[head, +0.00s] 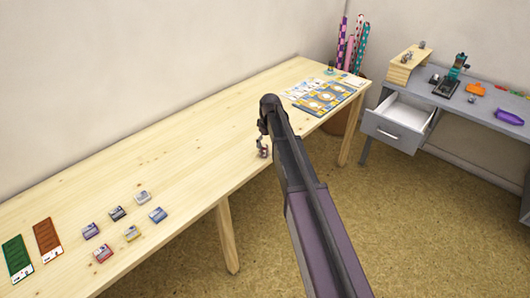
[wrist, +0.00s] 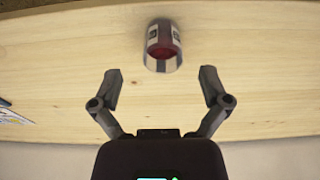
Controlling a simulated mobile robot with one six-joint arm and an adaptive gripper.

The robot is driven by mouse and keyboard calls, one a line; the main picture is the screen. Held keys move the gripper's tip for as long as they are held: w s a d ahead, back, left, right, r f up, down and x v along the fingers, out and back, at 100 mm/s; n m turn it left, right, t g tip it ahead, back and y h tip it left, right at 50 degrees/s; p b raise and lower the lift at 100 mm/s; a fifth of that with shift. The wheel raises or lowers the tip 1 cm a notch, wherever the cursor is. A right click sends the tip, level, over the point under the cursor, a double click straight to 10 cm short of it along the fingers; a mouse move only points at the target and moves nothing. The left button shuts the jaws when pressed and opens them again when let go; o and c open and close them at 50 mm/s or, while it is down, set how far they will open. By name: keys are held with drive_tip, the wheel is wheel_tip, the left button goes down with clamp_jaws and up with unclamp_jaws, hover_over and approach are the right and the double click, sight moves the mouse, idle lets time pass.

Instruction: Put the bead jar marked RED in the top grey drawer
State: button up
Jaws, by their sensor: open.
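A clear jar with dark red contents and a pale label (wrist: 164,46) shows in the wrist view, over the wooden table. Its label is too small to read. My gripper (wrist: 161,74) is open and empty, with one fingertip to each side and the jar just beyond the tips, not between them.
The grey desk (head: 455,103) carries a wooden stand (head: 402,72), an orange piece and a purple tray (head: 508,117).

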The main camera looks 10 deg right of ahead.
sight(264, 146)
drive_tip(key=shift+w+a+f+b, duration=0.15)
drive_tip(key=shift+a+f+b, duration=0.05)
drive_tip(key=shift+f+b, duration=0.95)
drive_tip(key=shift+w+a+f+b, duration=0.1)
drive_tip(key=shift+a+f+b, duration=0.05)
drive_tip(key=shift+f+b, duration=1)
drive_tip(key=shift+c, duration=0.2)
clamp_jaws()
drive_tip(key=shift+r+p, duration=0.1)
drive_tip(key=shift+p, duration=0.2)
wheel_tip(264, 146, up, 3)
drive_tip(key=p, duration=0.3)
drive_tip(key=shift+r, duration=0.2)
drive_tip(key=s+r+p, duration=0.1)
drive_tip(key=s, duration=1.5)
drive_tip(key=shift+r+p, duration=0.15)
drive_tip(key=shift+p, duration=0.2)
